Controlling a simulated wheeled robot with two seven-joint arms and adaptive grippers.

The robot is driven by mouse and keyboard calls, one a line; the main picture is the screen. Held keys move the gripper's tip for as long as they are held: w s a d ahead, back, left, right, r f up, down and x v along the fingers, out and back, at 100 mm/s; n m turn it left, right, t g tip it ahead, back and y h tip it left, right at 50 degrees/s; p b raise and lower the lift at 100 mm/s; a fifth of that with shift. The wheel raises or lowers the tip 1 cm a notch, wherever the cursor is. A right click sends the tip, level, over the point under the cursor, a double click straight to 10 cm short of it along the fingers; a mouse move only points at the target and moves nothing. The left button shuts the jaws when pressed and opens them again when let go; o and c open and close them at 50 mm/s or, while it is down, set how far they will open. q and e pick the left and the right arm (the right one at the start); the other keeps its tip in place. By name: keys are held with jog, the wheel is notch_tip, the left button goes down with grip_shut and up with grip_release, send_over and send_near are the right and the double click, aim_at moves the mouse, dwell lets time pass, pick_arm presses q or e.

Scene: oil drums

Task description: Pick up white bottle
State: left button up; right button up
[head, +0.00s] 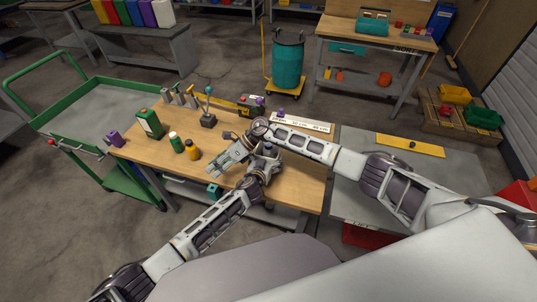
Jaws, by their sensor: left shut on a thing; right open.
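No white bottle can be clearly made out on the wooden workbench (290,180). My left gripper (268,152) is over the right part of the bench, at the end of the arm from the lower left. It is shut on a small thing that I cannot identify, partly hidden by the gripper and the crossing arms. My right gripper (215,169) is open and empty above the bench, left of the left gripper and pointing left. A white container (163,13) stands far off at the right end of a row of coloured ones.
A green cart (95,105) adjoins the left side. My forearms cross close together. The bench's front left is clear.

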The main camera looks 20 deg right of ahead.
jog(key=w+d+r+m+t+y, duration=0.3)
jog(key=d+r+m+t, duration=0.2)
jog(key=d+t, duration=0.15)
jog(key=m+t+h, duration=0.3)
jog(key=t+h, duration=0.5)
jog(key=h, duration=0.1)
send_near(270, 146)
jog(key=shift+s+d+r, duration=0.15)
jog(key=shift+s+r, duration=0.1)
jog(key=shift+s, duration=0.15)
jog(key=shift+w, duration=0.15)
jog(key=shift+x, duration=2.95)
jog(key=shift+f, duration=0.1)
